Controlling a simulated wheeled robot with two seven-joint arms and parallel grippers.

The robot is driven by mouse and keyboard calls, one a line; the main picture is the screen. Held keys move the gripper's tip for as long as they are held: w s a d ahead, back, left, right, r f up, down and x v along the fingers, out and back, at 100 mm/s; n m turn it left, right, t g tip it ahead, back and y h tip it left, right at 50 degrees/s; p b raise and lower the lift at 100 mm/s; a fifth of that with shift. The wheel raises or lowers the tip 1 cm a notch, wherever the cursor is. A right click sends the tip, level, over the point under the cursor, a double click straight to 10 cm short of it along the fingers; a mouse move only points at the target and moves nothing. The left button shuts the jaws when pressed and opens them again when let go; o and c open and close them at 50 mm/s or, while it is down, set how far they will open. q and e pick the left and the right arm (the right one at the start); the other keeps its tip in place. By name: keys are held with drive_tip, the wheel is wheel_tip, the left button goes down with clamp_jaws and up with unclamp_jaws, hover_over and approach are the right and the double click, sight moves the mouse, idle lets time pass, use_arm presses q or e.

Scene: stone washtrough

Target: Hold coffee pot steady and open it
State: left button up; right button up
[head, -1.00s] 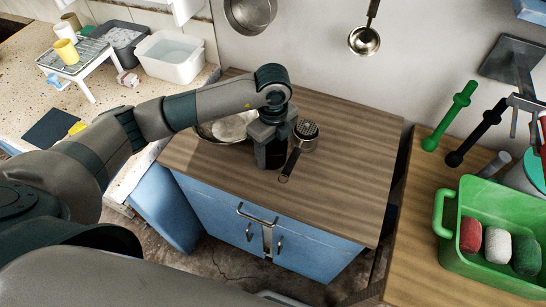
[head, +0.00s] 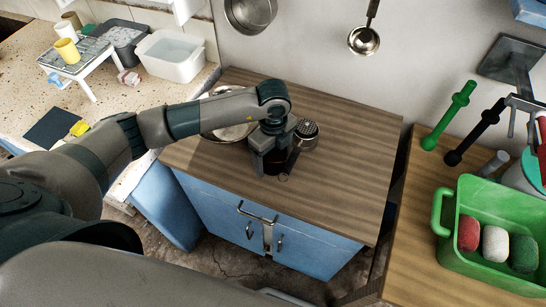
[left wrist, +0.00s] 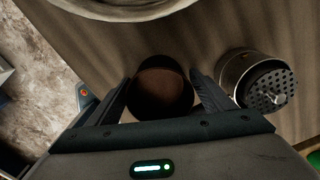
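A dark brown, round-topped vessel (left wrist: 162,87), which may be the coffee pot, stands on the wooden cabinet top. It shows between the fingers of my left gripper (left wrist: 161,98) in the left wrist view. In the head view my left gripper (head: 273,163) points down over the cabinet and hides most of the vessel. Its fingers stand apart on either side of the vessel; whether they touch it is unclear. A metal canister with a perforated lid (head: 306,133) stands just right of the gripper; it also shows in the left wrist view (left wrist: 262,82). My right gripper is not in view.
A pale bowl (head: 232,132) sits behind and left of the gripper. The wooden top (head: 350,160) is clear to the right. A green bin (head: 480,255) with several coloured rolls stands on the right counter. A ladle (head: 364,40) hangs on the wall.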

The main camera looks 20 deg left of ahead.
sight(273, 158)
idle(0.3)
use_arm(q)
drive_tip(key=shift+r, duration=0.8)
wheel_tip(273, 158, up, 8)
drive_tip(key=b, duration=0.3)
drive_tip(key=shift+r, duration=0.15)
wheel_tip(273, 158, up, 2)
drive_tip(key=shift+r, duration=0.25)
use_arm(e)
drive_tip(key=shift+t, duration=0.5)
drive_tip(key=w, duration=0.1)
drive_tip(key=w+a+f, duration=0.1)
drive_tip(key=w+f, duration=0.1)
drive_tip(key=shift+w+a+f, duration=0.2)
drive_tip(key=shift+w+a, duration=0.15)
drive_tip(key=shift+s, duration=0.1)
